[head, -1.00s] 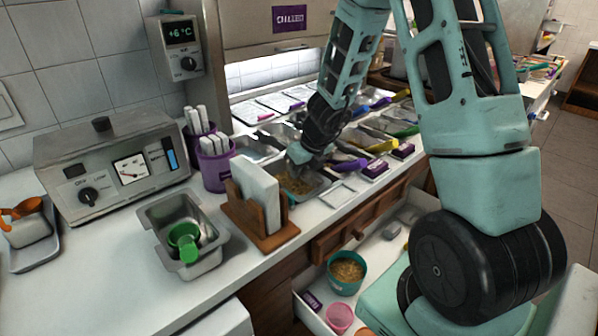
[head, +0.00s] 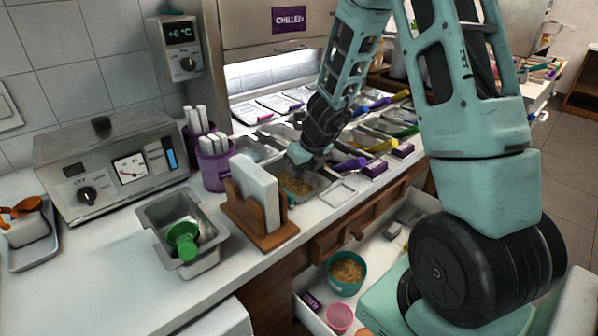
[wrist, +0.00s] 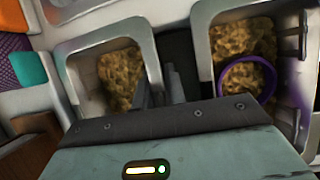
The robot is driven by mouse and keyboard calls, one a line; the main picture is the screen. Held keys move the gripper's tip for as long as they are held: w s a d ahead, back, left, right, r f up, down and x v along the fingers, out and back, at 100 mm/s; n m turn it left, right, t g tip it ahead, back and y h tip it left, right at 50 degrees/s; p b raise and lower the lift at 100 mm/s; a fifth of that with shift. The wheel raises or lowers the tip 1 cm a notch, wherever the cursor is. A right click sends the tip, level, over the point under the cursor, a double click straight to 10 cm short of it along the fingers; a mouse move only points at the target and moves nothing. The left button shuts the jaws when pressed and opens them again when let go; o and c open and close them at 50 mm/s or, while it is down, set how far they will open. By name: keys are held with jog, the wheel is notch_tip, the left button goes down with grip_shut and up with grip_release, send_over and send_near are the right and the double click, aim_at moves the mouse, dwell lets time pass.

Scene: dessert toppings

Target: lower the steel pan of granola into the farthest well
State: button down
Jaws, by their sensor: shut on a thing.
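The steel pan of granola (head: 318,190) is at the front of the counter's row of pans in the head view. In the wrist view it is the left pan (wrist: 72,75), with granola (wrist: 118,80) in it. My gripper (wrist: 160,88) is shut on this pan's wall, on the side facing the other pan. In the head view my gripper (head: 302,158) is at the pan's back edge. The arm and gripper hide part of the row, and I cannot tell which opening is the farthest well or whether the pan's base touches anything.
A second granola pan (wrist: 203,60) with a purple-rimmed scoop (wrist: 272,84) is close beside the held one. A wooden holder with white cards (head: 257,220) stands left of it. Several pans and purple labels (head: 375,168) lie rightward. An open drawer below holds a teal tub (head: 346,285).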

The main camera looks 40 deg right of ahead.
jog(key=shift+s+a+f, duration=0.1)
jog(key=shift+s+f, duration=0.2)
jog(key=shift+f, duration=0.3)
jog(key=c, duration=1.4)
grip_release()
jog(key=shift+o, duration=0.2)
jog(key=c, duration=0.4)
jog(key=shift+o, duration=0.2)
jog(key=shift+d, duration=0.2)
jog(key=shift+o, duration=0.6)
jog(key=shift+w+r+p, duration=0.1)
jog(key=shift+r+p, duration=0.55)
jog(key=shift+p, duration=0.2)
jog(key=shift+o, duration=1.4)
jog(key=shift+r+p, duration=0.3)
jog(key=shift+r, duration=0.1)
jog(key=r+p, duration=0.6)
jog(key=shift+w+a+r, duration=0.1)
jog(key=shift+w+r, duration=0.1)
